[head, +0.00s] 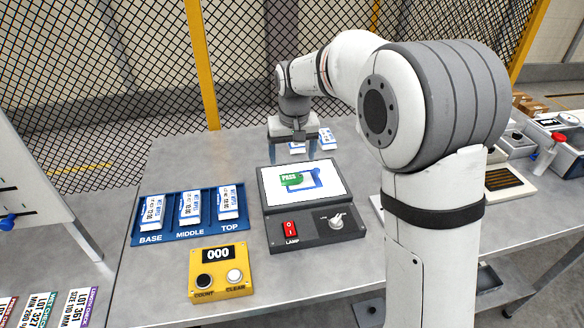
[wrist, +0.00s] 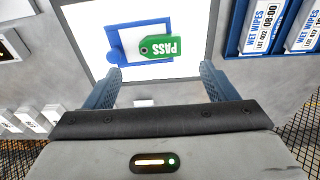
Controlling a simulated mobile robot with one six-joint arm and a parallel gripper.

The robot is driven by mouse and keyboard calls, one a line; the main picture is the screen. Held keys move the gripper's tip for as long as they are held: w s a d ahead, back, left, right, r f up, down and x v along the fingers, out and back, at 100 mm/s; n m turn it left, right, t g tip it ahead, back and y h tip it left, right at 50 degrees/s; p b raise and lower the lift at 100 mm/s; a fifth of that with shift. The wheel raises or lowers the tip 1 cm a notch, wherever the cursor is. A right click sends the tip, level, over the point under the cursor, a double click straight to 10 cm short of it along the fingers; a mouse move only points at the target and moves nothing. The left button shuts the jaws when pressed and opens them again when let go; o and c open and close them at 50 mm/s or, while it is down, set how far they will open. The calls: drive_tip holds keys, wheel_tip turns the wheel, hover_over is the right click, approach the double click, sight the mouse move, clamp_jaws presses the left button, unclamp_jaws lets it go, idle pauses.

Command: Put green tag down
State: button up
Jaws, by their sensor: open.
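The green tag (head: 291,179) with the word PASS lies on the lit white panel of the lamp box (head: 265,200). In the wrist view the green tag (wrist: 160,47) overlaps the lower right of a blue outlined shape (wrist: 124,55) on the panel. My gripper (head: 292,154) is open and empty, above and behind the panel's far edge. In the wrist view its fingers (wrist: 160,72) are wide apart, short of the tag, with neither touching it.
A blue tray (head: 166,238) with several wet wipes packs stands left of the lamp box. A yellow counter box (head: 219,285) is in front. Small white packs (head: 327,140) lie behind the box. A mesh fence (head: 100,80) closes off the back.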

drive_tip(key=r, duration=0.4)
drive_tip(key=shift+s+d+r, duration=0.15)
drive_tip(key=shift+s+r, duration=0.15)
drive_tip(key=shift+r, duration=0.1)
drive_tip(key=s+d+f+m, duration=0.1)
drive_tip(key=s+d, duration=0.8)
drive_tip(key=s, duration=0.4)
drive_tip(key=s+d+f+m+t, duration=0.1)
drive_tip(key=s+d+f+m, duration=0.1)
drive_tip(key=s+d, duration=0.8)
drive_tip(key=s, duration=0.3)
drive_tip(key=shift+s+d+f, duration=0.15)
drive_tip(key=shift+s+d, duration=0.05)
drive_tip(key=shift+c, duration=0.3)
